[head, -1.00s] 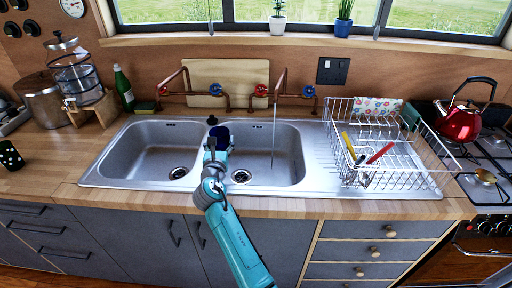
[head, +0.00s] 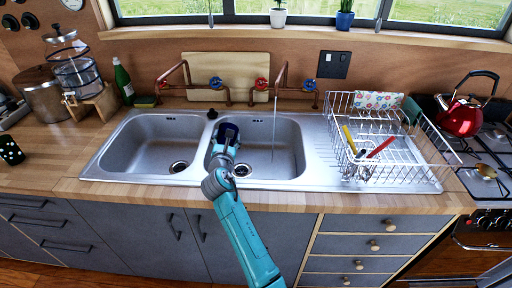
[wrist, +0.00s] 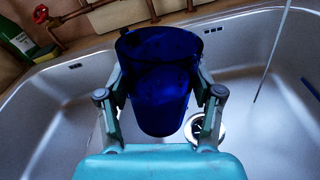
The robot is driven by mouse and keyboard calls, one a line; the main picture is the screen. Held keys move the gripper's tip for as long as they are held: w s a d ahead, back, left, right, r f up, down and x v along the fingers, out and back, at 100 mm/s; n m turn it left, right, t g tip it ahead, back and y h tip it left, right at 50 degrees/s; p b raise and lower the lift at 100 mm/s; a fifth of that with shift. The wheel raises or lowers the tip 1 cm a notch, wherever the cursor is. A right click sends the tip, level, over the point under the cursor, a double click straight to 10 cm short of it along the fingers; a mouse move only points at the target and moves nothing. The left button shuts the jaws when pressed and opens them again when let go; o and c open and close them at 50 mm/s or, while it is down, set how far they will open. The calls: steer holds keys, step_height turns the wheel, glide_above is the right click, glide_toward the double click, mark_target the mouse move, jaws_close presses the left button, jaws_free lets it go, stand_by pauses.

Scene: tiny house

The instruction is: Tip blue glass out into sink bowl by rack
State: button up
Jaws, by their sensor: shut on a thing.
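My gripper (wrist: 160,100) is shut on the blue glass (wrist: 160,95), with one finger on each side of it. In the wrist view the glass stands near upright, its open rim up and leaning away from my gripper; its contents cannot be made out. In the head view the blue glass (head: 228,131) is over the left part of the right sink bowl (head: 285,165), the bowl beside the rack. A thin stream of water (head: 274,130) falls from the tap into that bowl, to the right of the glass. The wrist view also shows the drain (wrist: 203,128) below.
The wire dish rack (head: 395,165) stands right of the bowl with cutlery in it. The left sink bowl (head: 150,140) is empty. Copper taps (head: 278,85) rise behind the bowls. A green bottle (head: 124,82) stands at the back left.

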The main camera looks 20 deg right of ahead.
steer(key=shift+d+f+m+g, duration=0.15)
steer(key=shift+d+f+m, duration=0.15)
steer(key=shift+d+m, duration=0.25)
steer(key=shift+d+f+m+g, duration=0.15)
steer(key=shift+d+f+m, duration=0.2)
steer(key=shift+m, duration=0.2)
steer(key=shift+w+d+f+m+g+y, duration=0.15)
steer(key=shift+d+f+m+y, duration=0.15)
steer(key=shift+m, duration=0.25)
steer(key=shift+s+d+f+m+g+y, duration=0.1)
steer(key=shift+d+f+m+y, duration=0.2)
steer(key=shift+m, duration=0.3)
steer(key=shift+w+d+f+m+g+y, duration=0.1)
steer(key=shift+d+f+m+g+y, duration=0.1)
steer(key=shift+f+m+y, duration=0.3)
steer(key=shift+r+m, duration=0.2)
steer(key=shift+m, duration=0.05)
steer(key=shift+f+m+y, duration=0.3)
steer(key=shift+f+m, duration=0.05)
steer(key=shift+m, duration=0.35)
steer(key=shift+d+r, duration=0.1)
steer(key=shift+d+r+m+y, duration=0.1)
steer(key=shift+r+m+y, duration=0.25)
steer(key=shift+m, duration=0.25)
steer(key=shift+d+r+m+g+y+p, duration=0.25)
steer(key=shift+d+m+y+p, duration=0.1)
steer(key=shift+d+m, duration=0.35)
